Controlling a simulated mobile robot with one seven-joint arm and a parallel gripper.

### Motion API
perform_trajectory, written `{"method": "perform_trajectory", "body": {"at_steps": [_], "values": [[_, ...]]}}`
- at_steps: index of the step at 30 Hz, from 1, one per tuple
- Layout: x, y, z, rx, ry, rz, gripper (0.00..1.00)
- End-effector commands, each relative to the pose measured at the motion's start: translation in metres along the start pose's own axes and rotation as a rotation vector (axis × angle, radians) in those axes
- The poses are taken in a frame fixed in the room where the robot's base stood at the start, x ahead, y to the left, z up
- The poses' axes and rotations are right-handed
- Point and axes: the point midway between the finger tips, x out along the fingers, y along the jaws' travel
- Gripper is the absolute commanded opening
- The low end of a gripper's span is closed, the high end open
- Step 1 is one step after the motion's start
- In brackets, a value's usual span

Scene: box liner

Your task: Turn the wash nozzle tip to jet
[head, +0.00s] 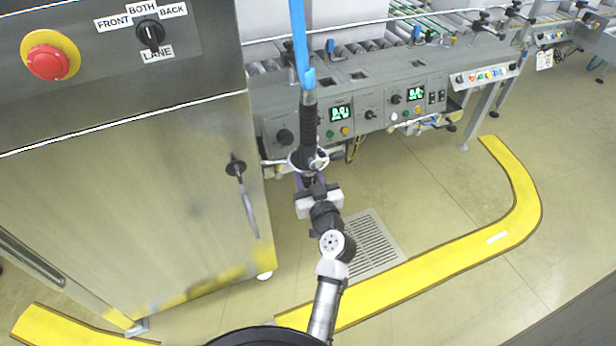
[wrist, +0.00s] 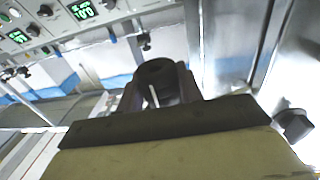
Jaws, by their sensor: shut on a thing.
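The wash nozzle hangs from a blue hose (head: 300,40) in the head view. Its black ribbed upper part (head: 309,122) runs down to a light ring (head: 308,160). My gripper (head: 309,181) is just below the ring, reaching up from underneath, and is shut on the nozzle's lower end. In the wrist view the dark round nozzle tip (wrist: 157,72) stands between my fingers, with a thin pale line in front of it. The fingers hide part of the tip. I cannot read any setting mark on it.
A steel cabinet (head: 130,190) with a red stop button (head: 48,62), a lane knob (head: 150,34) and a door handle (head: 247,200) stands left. A control panel with green displays (head: 341,113) is behind the nozzle. A floor grate (head: 368,240) and yellow floor strip (head: 420,275) lie below.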

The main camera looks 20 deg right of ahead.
Motion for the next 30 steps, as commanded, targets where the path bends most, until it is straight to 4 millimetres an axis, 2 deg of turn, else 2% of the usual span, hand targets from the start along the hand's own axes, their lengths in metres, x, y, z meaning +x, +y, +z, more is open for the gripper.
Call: {"method": "perform_trajectory", "body": {"at_steps": [9,25,26,30], "values": [[-0.0001,-0.0006,-0.0012,0.002,-0.002,0.128,0.13],[0.0001,0.0004,0.0001,0.001,-0.001,0.155,0.13],[0.0001,0.0004,0.0001,0.001,-0.001,0.155,0.40],[0.0001,0.0004,0.0001,0.001,-0.001,0.155,0.58]]}}
